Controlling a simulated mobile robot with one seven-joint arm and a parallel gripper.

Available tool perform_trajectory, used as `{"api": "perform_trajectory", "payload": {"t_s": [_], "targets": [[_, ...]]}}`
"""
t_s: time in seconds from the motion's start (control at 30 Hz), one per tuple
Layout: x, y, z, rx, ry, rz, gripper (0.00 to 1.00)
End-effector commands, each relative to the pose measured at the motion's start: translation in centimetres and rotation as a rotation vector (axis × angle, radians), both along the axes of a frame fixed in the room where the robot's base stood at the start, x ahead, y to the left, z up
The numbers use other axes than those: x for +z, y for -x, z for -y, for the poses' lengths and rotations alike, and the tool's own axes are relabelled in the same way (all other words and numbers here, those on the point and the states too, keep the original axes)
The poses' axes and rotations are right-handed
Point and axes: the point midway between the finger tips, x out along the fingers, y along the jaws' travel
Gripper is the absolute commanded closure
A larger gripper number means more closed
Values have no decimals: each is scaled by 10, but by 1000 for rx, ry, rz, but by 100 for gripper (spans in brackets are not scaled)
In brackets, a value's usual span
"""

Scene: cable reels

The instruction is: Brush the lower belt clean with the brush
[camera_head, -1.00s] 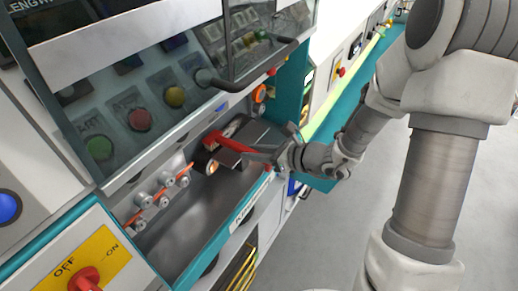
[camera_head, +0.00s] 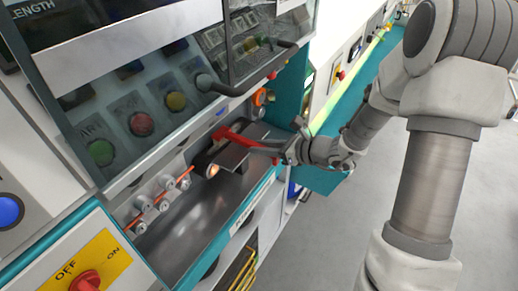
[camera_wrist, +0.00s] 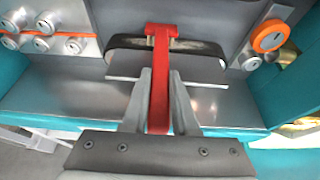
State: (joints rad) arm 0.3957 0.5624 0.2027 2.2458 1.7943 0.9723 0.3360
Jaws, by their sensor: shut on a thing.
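The red brush (camera_head: 240,140) is held by its handle in my gripper (camera_head: 280,154), whose fingers are closed around it. In the wrist view the brush (camera_wrist: 160,85) runs straight ahead between the two grey fingers (camera_wrist: 159,110). Its crosswise head lies at the far side of the dark belt (camera_wrist: 118,42); I cannot tell whether the bristles touch it. In the head view the belt (camera_head: 203,160) wraps a roller in the machine's recess. A grey plate (camera_head: 232,152) covers part of it. The bristles are mostly hidden.
Small rollers with an orange cable (camera_head: 160,199) stand left of the belt. An orange-ringed knob (camera_wrist: 270,36) is right of it. A glass door with a handle (camera_head: 222,88) hangs above the recess. The metal tray floor (camera_head: 190,225) is clear.

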Motion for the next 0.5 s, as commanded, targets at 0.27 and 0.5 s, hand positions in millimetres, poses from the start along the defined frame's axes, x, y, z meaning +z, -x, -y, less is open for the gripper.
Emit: {"api": "perform_trajectory", "payload": {"t_s": [0.27, 0.5], "targets": [[0, -21, 18, -9, 4, -3, 100], [0, -28, 24, -6, 4, -2, 100]]}}
